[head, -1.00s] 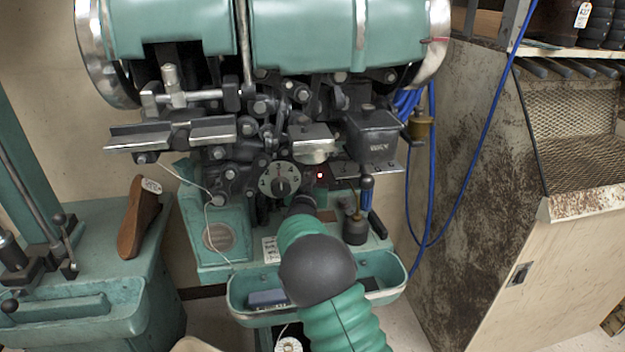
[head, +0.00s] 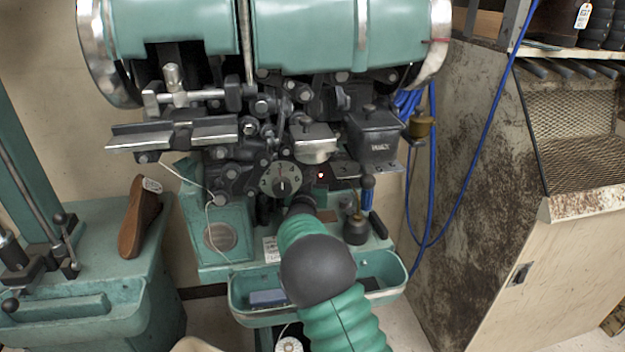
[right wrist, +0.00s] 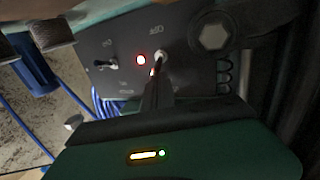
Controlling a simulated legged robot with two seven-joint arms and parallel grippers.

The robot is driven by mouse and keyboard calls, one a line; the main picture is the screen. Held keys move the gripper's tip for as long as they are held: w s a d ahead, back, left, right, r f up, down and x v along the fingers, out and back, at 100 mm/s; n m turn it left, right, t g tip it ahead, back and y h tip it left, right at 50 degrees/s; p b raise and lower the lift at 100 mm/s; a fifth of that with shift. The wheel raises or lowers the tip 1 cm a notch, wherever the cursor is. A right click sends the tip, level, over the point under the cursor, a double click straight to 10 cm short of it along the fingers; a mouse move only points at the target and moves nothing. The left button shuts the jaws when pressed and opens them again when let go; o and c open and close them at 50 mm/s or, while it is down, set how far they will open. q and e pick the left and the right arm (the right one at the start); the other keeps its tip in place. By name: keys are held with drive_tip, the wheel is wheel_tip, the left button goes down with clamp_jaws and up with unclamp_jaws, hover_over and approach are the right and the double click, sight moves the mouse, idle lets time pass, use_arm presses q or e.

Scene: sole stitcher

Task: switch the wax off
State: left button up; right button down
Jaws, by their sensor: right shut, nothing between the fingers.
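A dark switch panel (right wrist: 125,50) fills the upper part of the right wrist view. It bears a lit red lamp (right wrist: 140,60) between two small toggles. One toggle (right wrist: 104,64) is free at the left; the other (right wrist: 161,56) is beside a label that seems to read OFF. My right gripper (right wrist: 154,72) is shut and empty, its tips at or very near this second toggle; I cannot tell whether they touch. In the head view the red lamp (head: 320,175) glows below the wax pot (head: 374,140). My right arm hides its fingertips there. My left gripper is out of view.
The green stitcher (head: 300,35) stands ahead, with a numbered dial (head: 281,180) beside the lamp and a tray (head: 240,300) below. An oil can (head: 356,228) stands right of my arm. Blue hoses (head: 433,180) hang right.

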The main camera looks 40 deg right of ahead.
drive_tip(key=shift+f, duration=0.15)
drive_tip(key=shift+f+b, duration=0.5)
drive_tip(key=shift+f, duration=0.05)
drive_tip(key=shift+r, duration=0.15)
drive_tip(key=shift+r+p, duration=0.5)
drive_tip(key=shift+p, duration=0.15)
drive_tip(key=v, duration=1)
drive_tip(key=shift+p, duration=0.3)
drive_tip(key=shift+f, duration=0.1)
